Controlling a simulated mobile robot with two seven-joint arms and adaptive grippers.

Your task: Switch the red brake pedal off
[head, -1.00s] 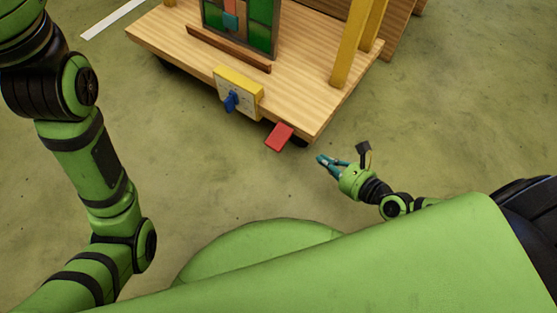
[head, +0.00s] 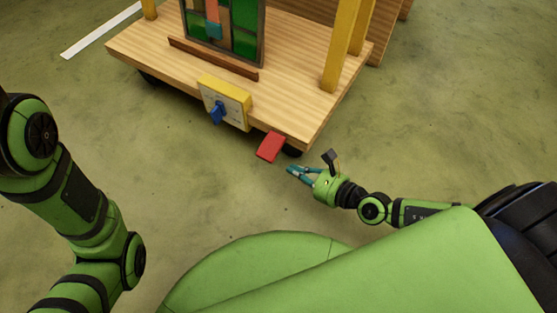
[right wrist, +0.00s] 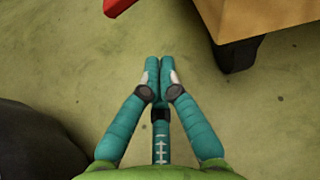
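The red brake pedal (head: 271,147) sticks out from the front edge of the wooden cart, near its right front corner. Part of it shows at the top left of the right wrist view (right wrist: 117,6). My right gripper (head: 291,171) is just to the right of and below the pedal in the head view, apart from it. In the right wrist view its teal fingers (right wrist: 159,62) are together with nothing between them. My left arm comes in at the left of the head view, but its gripper is out of the picture.
The wooden cart (head: 290,92) carries a yellow box with a blue knob (head: 217,113) on its front edge, left of the pedal. A leaded glass panel (head: 243,20) and yellow posts (head: 335,75) stand on it. A dark wheel (right wrist: 238,55) is near my right gripper. The floor in front is clear.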

